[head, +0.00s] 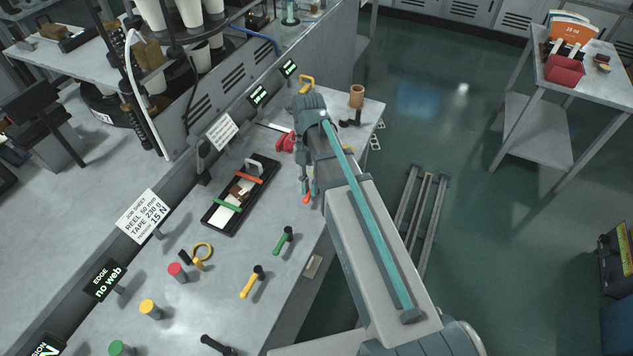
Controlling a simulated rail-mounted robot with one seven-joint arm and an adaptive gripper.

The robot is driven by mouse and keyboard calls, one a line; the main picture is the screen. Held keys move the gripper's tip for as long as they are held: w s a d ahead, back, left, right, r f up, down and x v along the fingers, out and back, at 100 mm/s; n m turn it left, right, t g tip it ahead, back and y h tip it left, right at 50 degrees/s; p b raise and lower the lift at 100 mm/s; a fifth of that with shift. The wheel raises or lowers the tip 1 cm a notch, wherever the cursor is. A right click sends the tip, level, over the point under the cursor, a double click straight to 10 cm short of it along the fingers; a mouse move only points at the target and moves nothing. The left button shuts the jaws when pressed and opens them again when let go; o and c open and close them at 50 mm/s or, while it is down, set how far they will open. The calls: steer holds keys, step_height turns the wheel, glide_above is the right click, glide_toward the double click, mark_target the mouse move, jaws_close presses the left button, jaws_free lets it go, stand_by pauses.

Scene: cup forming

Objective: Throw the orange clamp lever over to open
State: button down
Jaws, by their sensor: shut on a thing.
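The orange clamp lever (307,199) is at the right side of the grey bench, in line with the other levers. Only a small orange part of it shows, below the fingertips; the rest is hidden by my gripper and arm. My gripper (308,187) points down at the lever and is shut on it. The lever's exact tilt cannot be told from this view.
A green lever (283,240) and a yellow lever (252,282) stand nearer along the bench (215,310). A black tray (234,222) with strips lies left of my gripper.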

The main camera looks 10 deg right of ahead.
stand_by(0.3)
steer(key=c, duration=1.2)
jaws_free()
